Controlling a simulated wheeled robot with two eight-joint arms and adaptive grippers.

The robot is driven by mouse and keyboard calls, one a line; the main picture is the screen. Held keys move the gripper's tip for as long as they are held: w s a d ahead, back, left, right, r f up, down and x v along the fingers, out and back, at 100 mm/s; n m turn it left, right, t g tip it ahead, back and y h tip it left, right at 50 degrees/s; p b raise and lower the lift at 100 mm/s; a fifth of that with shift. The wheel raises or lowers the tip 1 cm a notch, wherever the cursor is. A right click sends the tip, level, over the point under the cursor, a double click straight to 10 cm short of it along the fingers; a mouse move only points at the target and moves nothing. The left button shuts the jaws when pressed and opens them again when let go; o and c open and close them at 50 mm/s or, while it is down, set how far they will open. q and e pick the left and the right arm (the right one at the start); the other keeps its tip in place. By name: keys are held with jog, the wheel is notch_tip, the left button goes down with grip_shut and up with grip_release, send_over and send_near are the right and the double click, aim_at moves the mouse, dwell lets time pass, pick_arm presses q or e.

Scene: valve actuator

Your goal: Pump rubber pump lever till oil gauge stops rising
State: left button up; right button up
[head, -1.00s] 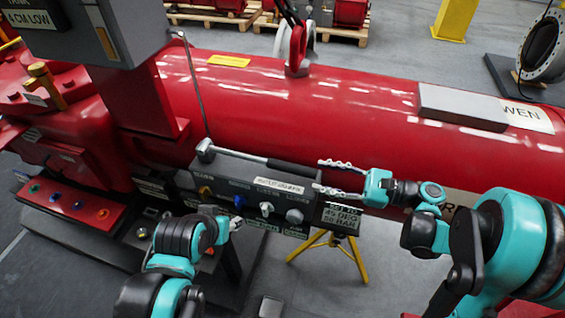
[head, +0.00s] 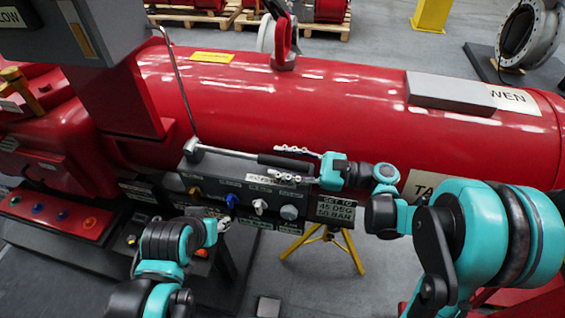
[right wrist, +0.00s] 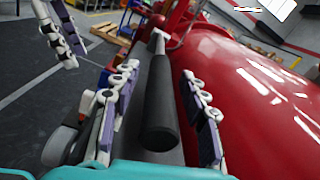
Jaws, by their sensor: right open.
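The pump lever (head: 246,155) is a silver rod with a black rubber grip, lying along the top of the dark control box (head: 215,186) in the head view. In the right wrist view its black grip (right wrist: 159,105) points at the camera. My right gripper (head: 283,163) is open, with one finger on each side of the grip; I cannot tell whether either touches it. It also shows in the right wrist view (right wrist: 165,110). My left gripper (head: 222,222) is low in front of the box, by the knobs; its fingers are too small to judge. I cannot make out an oil gauge.
A large red cylinder (head: 330,100) lies behind the box. A thin bent metal rod (head: 181,85) rises at the box's left end. Knobs (head: 260,206) line its front. A yellow stand (head: 325,240) is below. A panel with coloured buttons (head: 50,212) is at left.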

grip_shut()
jog(key=r+h+p, duration=0.1)
jog(key=r+p, duration=0.2)
jog(key=p, duration=0.2)
jog(key=a+r+h+p, duration=0.1)
jog(key=r+h+p, duration=0.1)
jog(key=r+p, duration=0.2)
jog(key=a+r+g+h+p, duration=0.1)
jog(key=r+p, duration=0.3)
jog(key=p, duration=0.2)
jog(key=shift+w+h, duration=0.15)
jog(key=shift+h, duration=0.15)
jog(key=shift+w+a+r+h+p, duration=0.15)
jog(key=shift+h+p, duration=0.15)
jog(key=shift+p, duration=0.15)
grip_release()
jog(key=v, duration=1.2)
